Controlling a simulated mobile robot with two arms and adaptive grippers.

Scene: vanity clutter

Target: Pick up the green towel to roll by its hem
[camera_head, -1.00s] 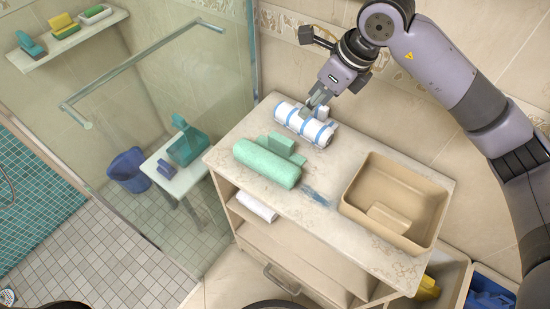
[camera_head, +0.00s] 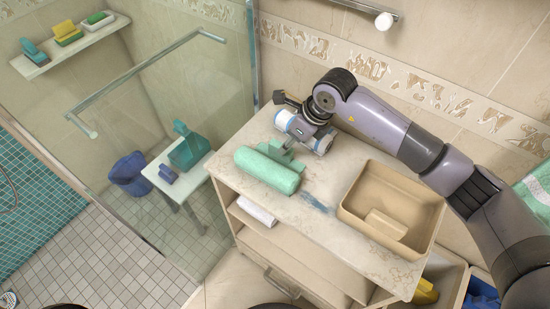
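The green towel (camera_head: 267,172) lies rolled on the pale stone top of the cabinet, with a raised flap of hem (camera_head: 275,149) along its far side. My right gripper (camera_head: 288,144) reaches in from the right and is low at this hem, between the green roll and the white roll with blue stripes (camera_head: 318,143). My gripper and wrist cover part of the striped roll. The fingertips blend with the hem, so I cannot tell whether they are closed on it. My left gripper is not in view.
A beige bin (camera_head: 388,216) stands on the right of the cabinet top (camera_head: 316,236). A blue smear or flat blue item (camera_head: 318,203) lies between bin and towel. A glass shower panel (camera_head: 200,85) stands at left. A white towel (camera_head: 257,210) sits on the shelf below.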

